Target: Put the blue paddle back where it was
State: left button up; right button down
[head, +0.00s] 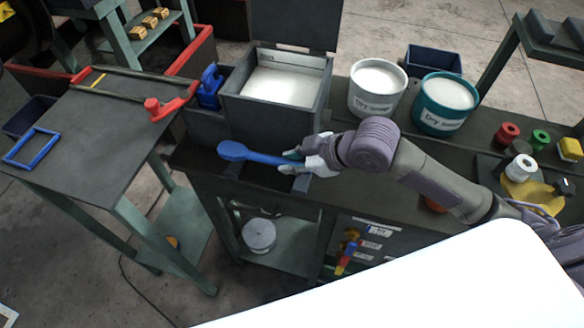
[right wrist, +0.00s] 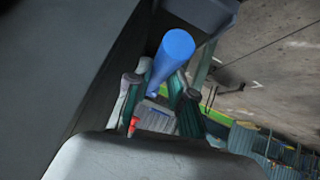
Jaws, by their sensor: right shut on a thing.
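The blue paddle (head: 250,155) lies roughly level in the head view, its wide end pointing left. My right gripper (head: 295,160) is shut on its right-hand part, at the front of the grey open-topped box. In the right wrist view the blue paddle (right wrist: 172,55) stands out between the fingers of the right gripper (right wrist: 160,100). I cannot tell whether the paddle touches the surface below it. My left gripper is not in view.
The grey box (head: 228,103) holds pale material, with its lid raised behind. A blue object (head: 209,86) stands left of it. Two buckets marked "Dry Sump" or similar, a white one (head: 357,100) and a teal one (head: 422,121), stand right. Spools crowd the bench's right end.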

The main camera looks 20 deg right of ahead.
notch_tip(320, 180, down, 3)
jog(key=shift+f, duration=0.1)
jog(key=shift+f, duration=0.25)
jog(key=shift+f, duration=0.15)
jog(key=c, duration=1)
grip_release()
